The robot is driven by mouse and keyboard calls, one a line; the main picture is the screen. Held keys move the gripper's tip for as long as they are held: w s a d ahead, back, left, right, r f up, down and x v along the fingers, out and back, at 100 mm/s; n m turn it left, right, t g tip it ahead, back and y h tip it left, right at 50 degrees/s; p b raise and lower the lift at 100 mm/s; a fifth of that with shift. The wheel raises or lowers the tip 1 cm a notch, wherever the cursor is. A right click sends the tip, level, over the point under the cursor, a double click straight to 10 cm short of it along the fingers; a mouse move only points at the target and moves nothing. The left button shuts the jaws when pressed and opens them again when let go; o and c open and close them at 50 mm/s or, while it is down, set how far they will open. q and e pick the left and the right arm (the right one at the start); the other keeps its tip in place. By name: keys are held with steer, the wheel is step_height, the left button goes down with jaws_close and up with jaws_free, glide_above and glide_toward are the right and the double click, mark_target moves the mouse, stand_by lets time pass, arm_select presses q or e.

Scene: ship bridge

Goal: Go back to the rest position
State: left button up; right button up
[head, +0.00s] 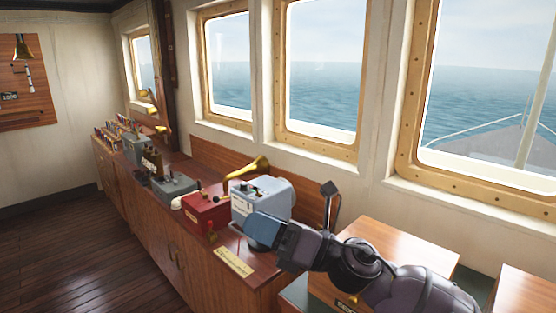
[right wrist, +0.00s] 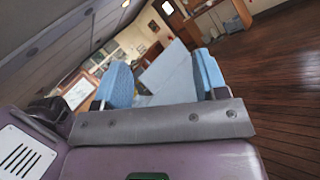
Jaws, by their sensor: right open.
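My right gripper (head: 262,230) reaches in from the lower right in the head view, over the near end of the long wooden counter (head: 233,262). It is in front of a pale blue and white box (head: 268,192) and hides its lower part. In the right wrist view my right gripper (right wrist: 162,76) has its two blue fingers apart. A pale blue flat-sided shape (right wrist: 168,68) shows between or beyond them; I cannot tell whether it touches them. My left gripper is not in view.
A red box (head: 206,214), a grey box (head: 174,187) and a brass horn (head: 248,168) stand along the counter under the windows. A wooden-topped block (head: 402,243) is beside my right arm. The wooden floor (head: 85,255) at left is clear.

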steer(key=s+d+f+m+t+h, duration=0.1)
steer(key=d+f+m+t+h, duration=0.65)
steer(key=m, duration=0.95)
steer(key=d+f+m+t+h, duration=0.4)
steer(key=d+f+m+h, duration=0.5)
steer(key=d+m+h, duration=0.55)
steer(key=s+d+f+m+g, duration=0.3)
steer(key=s+f+m+g, duration=0.15)
steer(key=s, duration=0.35)
steer(key=s+d+f+m+g, duration=0.35)
steer(key=s+f, duration=0.25)
steer(key=s, duration=0.3)
steer(key=s+d+f+m+g, duration=0.2)
steer(key=s+f+m+g, duration=0.3)
steer(key=s, duration=0.3)
steer(key=w+f+t+b, duration=0.3)
steer(key=f+t+b, duration=0.1)
steer(key=f, duration=0.6)
steer(key=w+f+t+b, duration=0.3)
steer(key=f+b, duration=0.3)
steer(key=f, duration=0.4)
steer(key=shift+w+a+f+n+t, duration=0.15)
steer(key=shift+w+f+n+t, duration=0.2)
steer(key=shift+w+f, duration=0.05)
steer(key=shift+y, duration=0.3)
